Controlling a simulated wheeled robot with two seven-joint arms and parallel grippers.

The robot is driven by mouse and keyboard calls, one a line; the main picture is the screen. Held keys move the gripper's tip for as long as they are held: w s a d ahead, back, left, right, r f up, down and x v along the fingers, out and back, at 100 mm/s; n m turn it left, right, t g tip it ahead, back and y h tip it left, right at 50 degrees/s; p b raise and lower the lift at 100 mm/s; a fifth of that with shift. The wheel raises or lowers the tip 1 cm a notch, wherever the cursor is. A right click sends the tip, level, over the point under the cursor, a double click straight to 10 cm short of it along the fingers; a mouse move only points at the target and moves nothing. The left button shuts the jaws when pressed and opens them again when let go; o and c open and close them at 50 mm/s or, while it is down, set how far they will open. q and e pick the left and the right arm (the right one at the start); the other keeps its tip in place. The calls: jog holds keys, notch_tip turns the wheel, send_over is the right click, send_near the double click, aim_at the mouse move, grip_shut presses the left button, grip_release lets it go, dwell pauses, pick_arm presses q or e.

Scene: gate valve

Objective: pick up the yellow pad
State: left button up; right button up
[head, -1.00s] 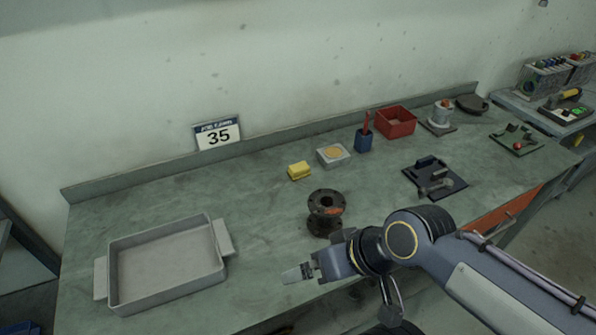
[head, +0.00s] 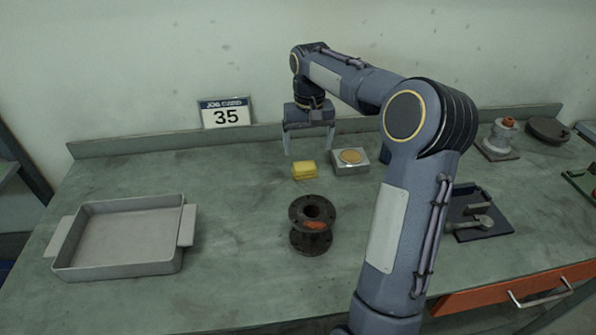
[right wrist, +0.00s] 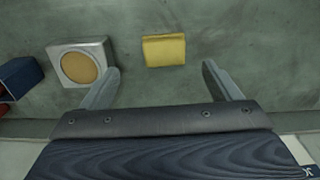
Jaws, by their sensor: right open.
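The yellow pad (head: 304,170) lies on the green workbench (head: 235,205), left of a grey block with a tan round top. My right gripper (head: 308,152) is open and empty above the bench, just behind the pad. In the right wrist view the pad (right wrist: 164,50) shows ahead of the two spread fingers (right wrist: 163,80), roughly midway between them sideways. The fingers do not touch it. My left gripper is not in view.
The grey block with the round tan top (head: 350,161) stands close right of the pad. A dark flanged spool (head: 311,225) stands in front. A grey tray (head: 130,268) is at left. A job card 35 (head: 226,113) stands at the back wall.

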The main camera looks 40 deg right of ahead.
aim_at(305, 165)
jog(key=shift+w+d+f, duration=0.15)
jog(key=shift+w+f, duration=0.05)
jog(key=shift+f, duration=0.25)
jog(key=f, duration=0.7)
jog(key=shift+w+a, duration=0.1)
jog(key=shift+a, duration=0.25)
jog(key=c, duration=1.1)
jog(key=shift+r, duration=0.1)
